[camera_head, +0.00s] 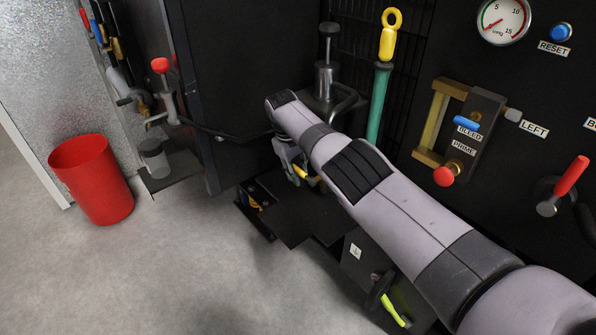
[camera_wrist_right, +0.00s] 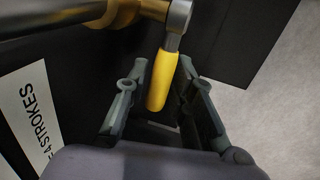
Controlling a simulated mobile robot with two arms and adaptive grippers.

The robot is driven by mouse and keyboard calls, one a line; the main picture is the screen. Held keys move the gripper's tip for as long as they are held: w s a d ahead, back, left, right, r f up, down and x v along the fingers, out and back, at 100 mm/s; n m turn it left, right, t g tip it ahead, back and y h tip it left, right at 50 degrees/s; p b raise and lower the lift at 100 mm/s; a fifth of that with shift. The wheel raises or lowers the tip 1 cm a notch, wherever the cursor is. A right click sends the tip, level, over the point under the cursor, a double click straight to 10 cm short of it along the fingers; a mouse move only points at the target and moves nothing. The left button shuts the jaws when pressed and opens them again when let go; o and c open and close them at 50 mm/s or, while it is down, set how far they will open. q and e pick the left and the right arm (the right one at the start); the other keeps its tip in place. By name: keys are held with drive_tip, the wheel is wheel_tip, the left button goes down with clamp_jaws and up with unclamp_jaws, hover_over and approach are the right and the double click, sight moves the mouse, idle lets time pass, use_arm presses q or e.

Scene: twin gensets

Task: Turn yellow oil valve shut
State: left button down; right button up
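The yellow oil valve handle (camera_wrist_right: 162,82) hangs from a metal stem on a brass fitting (camera_wrist_right: 150,8) in the right wrist view. My right gripper (camera_wrist_right: 163,74) is open, with one finger on each side of the handle; gaps show on both sides. In the head view, my right gripper (camera_head: 297,168) is low beside the dark engine housing, and a bit of the yellow handle (camera_head: 302,171) shows at its fingers. The gripper and arm hide most of the valve there. My left gripper is not in view.
A label reading "4 STROKES" (camera_wrist_right: 32,112) is beside the valve. A green tube with a yellow ring handle (camera_head: 389,40), a bleed and prime block (camera_head: 465,135) and a yellow-green lever (camera_head: 394,311) are near my right arm. A red bin (camera_head: 92,180) stands left. The floor (camera_head: 200,270) is clear.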

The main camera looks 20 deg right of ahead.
idle(0.3)
wheel_tip(320, 180, up, 12)
drive_tip(key=a, duration=0.2)
drive_tip(key=shift+s+a, duration=0.15)
drive_tip(key=shift+s, duration=0.15)
drive_tip(key=shift+s+f, duration=0.1)
drive_tip(key=shift+f, duration=0.1)
